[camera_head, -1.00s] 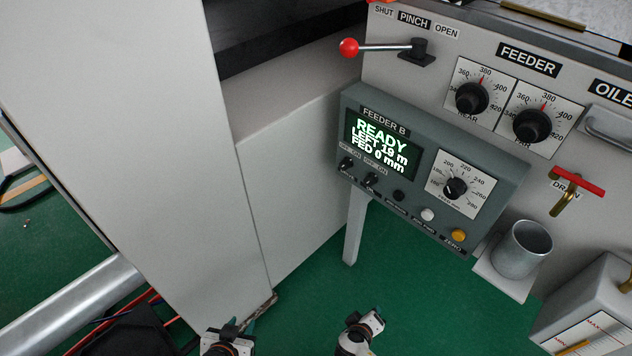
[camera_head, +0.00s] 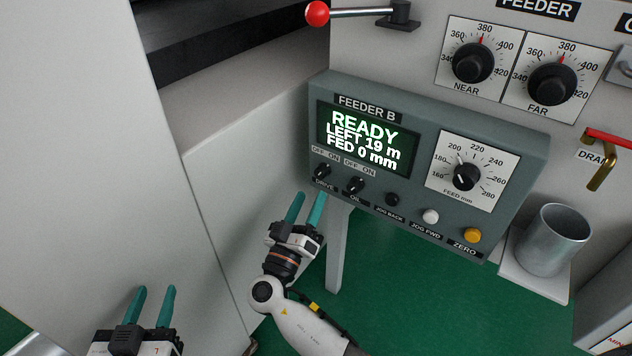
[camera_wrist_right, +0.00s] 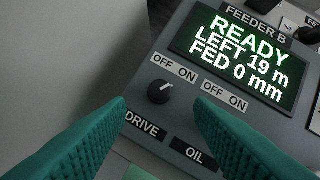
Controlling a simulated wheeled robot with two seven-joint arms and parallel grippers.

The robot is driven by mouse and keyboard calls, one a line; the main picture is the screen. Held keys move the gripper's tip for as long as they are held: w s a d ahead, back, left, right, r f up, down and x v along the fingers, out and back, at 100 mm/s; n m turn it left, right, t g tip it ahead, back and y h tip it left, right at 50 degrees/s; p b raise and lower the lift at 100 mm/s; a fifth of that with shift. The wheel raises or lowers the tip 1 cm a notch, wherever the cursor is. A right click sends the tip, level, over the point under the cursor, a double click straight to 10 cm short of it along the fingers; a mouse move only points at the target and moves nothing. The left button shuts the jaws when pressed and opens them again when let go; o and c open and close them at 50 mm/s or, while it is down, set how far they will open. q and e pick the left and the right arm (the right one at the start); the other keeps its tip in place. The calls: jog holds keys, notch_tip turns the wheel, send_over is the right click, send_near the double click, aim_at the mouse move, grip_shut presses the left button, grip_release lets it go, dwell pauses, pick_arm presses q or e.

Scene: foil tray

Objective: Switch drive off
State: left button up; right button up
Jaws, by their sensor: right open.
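The DRIVE switch (camera_head: 321,171) is a small black knob under an OFF/ON label at the left of the FEEDER B panel (camera_head: 432,150). In the right wrist view the DRIVE knob (camera_wrist_right: 160,91) has its white mark pointing to the upper right, toward ON. My right gripper (camera_head: 306,207) is open and empty, just below the DRIVE switch. In its wrist view the knob shows between and beyond the green fingers (camera_wrist_right: 160,125), not touched. My left gripper (camera_head: 155,300) is open and empty at the lower left, away from the panel.
The OIL switch (camera_head: 355,185) sits close to the right of DRIVE; a finger hides it in the wrist view. The screen (camera_head: 362,138) reads READY. Buttons and a feed dial (camera_head: 466,177) lie further right. A metal cup (camera_head: 553,240) stands right of the panel.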

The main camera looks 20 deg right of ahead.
aim_at(319, 177)
jog(key=shift+x, duration=2.75)
